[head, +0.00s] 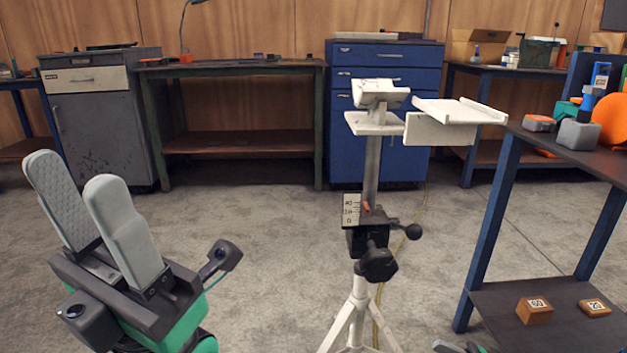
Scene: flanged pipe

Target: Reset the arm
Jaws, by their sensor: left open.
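My left gripper (74,170) is at the lower left of the head view, its two grey padded fingers pointing up and apart. It is open, with nothing between the fingers, and it is over bare floor, well to the left of the white pipe stand (371,185). The stand has a cradle on top and a flat white shelf on its right side. No pipe shows on the cradle. My right gripper's fingers do not show; only a small dark part, which I cannot identify for sure, shows at the bottom edge.
A blue-legged table (570,155) with tools stands at the right, wooden blocks (534,310) on its lower shelf. A blue cabinet (345,150), a workbench (235,70) and a grey cabinet (105,130) line the back wall. The floor between my left gripper and the stand is clear.

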